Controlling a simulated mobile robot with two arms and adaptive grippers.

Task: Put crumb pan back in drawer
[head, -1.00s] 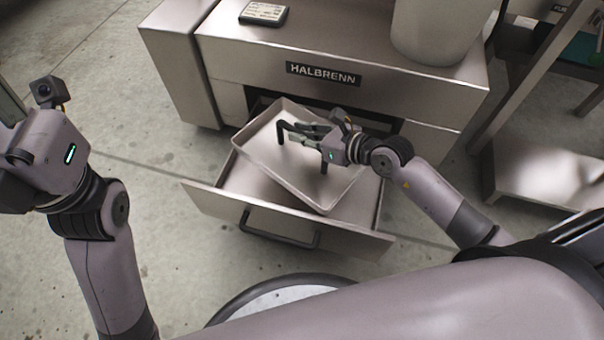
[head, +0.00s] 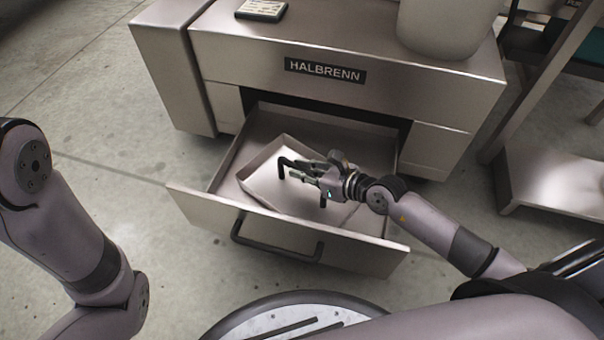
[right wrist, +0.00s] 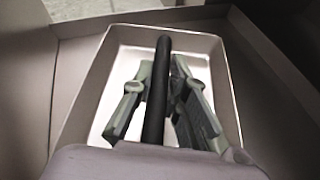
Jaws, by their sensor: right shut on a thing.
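The crumb pan (head: 262,172) is a shallow metal tray with a dark bar handle (right wrist: 157,85) standing across its middle. It sits low inside the open drawer (head: 205,207), turned at an angle to the drawer's walls. I cannot tell whether it touches the drawer floor. My right gripper (head: 297,170) is shut on the pan's handle; in the right wrist view the fingers (right wrist: 150,95) lie on both sides of the bar. The pan's right part is hidden behind my gripper and arm. My left arm shows at the left edge, but its gripper is out of view.
The drawer stands out from the metal cabinet labelled HALBRENN (head: 325,70), with its handle (head: 275,240) on the front. A small device (head: 262,10) and a round metal vessel (head: 445,28) stand on top. A metal shelf (head: 555,180) is at right.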

